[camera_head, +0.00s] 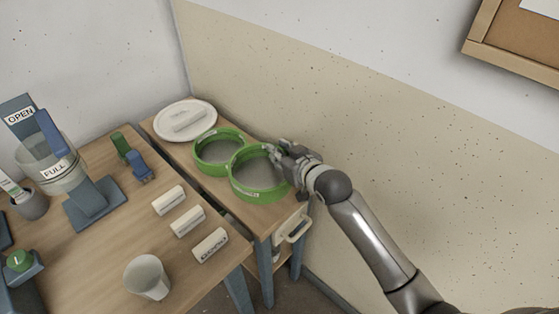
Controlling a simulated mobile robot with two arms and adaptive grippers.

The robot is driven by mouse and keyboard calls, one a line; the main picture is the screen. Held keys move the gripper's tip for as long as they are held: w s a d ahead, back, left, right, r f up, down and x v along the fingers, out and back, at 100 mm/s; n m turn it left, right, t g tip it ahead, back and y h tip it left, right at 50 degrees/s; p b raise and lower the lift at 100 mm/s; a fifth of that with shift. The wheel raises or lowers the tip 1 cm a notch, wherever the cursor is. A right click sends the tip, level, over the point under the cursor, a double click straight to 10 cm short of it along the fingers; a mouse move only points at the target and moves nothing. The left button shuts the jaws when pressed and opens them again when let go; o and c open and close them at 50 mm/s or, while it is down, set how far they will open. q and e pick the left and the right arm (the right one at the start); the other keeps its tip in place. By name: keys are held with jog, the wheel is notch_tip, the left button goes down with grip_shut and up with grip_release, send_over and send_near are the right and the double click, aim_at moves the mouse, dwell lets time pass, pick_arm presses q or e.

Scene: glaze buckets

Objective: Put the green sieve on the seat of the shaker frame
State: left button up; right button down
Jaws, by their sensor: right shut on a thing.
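Two round green sieves with grey mesh are near the back wall, at the small side table. The nearer green sieve (258,194) has a pale label on its front. The other green sieve (205,169) sits behind it to the left. My right gripper (283,158) is shut on the nearer sieve's right rim. The fingertips are partly hidden, and I cannot tell whether this sieve touches the tabletop. I cannot clearly identify the shaker frame; a blue stand (93,200) at the left carries a clear container marked FULL. My left gripper is not in view.
A white lid-like disc (171,131) lies at the side table's back. Several white labelled blocks (187,221), a pale cup (147,278) and a blue-and-green clip-like item (139,165) are on the larger wooden table (120,232). The wall is close behind the sieves.

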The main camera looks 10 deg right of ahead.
jog(key=shift+w+d+f, duration=0.15)
jog(key=shift+w+f, duration=0.65)
jog(key=shift+f, duration=0.15)
jog(key=shift+w+f, duration=0.1)
jog(key=shift+f, duration=1.6)
jog(key=shift+f, duration=0.2)
jog(key=c, duration=1.3)
grip_release()
jog(key=shift+o, duration=0.2)
